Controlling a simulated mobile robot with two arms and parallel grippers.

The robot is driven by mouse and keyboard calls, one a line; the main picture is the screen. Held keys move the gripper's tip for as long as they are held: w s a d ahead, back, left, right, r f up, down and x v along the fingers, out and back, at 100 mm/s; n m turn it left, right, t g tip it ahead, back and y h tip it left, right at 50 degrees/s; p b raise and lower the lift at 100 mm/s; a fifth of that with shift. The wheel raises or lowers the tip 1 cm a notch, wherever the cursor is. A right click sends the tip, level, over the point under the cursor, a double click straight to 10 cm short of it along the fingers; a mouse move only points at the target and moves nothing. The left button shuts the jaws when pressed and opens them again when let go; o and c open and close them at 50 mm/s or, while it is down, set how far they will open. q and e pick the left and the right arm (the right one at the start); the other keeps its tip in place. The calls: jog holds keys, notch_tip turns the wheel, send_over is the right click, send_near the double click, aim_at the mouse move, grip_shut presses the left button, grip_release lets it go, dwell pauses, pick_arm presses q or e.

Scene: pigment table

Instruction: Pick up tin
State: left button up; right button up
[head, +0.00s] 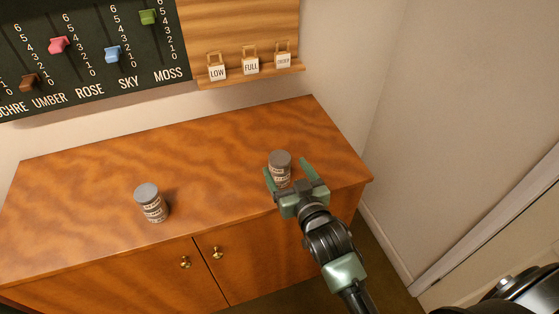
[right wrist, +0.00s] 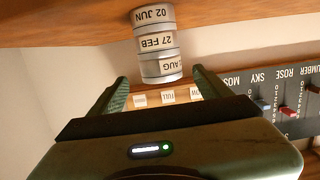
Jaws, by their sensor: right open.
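One tin (head: 280,161) is on the right side. The other tin (head: 150,202) stands to the left, near the front edge. My right gripper (head: 287,171) is open, with its green fingers spread towards the right tin's two sides. The fingers (right wrist: 160,78) also show in the right wrist view, with the tin in line with the gap. Contact is not clear. My left gripper is not in view.
The cabinet top (head: 220,150) is otherwise clear. Behind it hang a dark slider board (head: 90,75) and a wooden board with LOW, FULL and one unreadable tag (head: 251,66). A wall (head: 400,130) rises beyond the cabinet's right end. Two doors with brass knobs (head: 217,253) are in front.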

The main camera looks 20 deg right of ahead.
aim_at(277, 152)
jog(key=shift+w+a+r, duration=0.1)
jog(key=shift+w+r, duration=0.1)
jog(key=shift+w, duration=0.6)
jog(key=w, duration=0.2)
jog(key=w+f+p, duration=0.1)
jog(key=w, duration=0.2)
jog(key=shift+w+a, duration=0.15)
jog(key=shift+w+f, duration=0.25)
jog(key=shift+w, duration=0.25)
jog(key=c, duration=1.6)
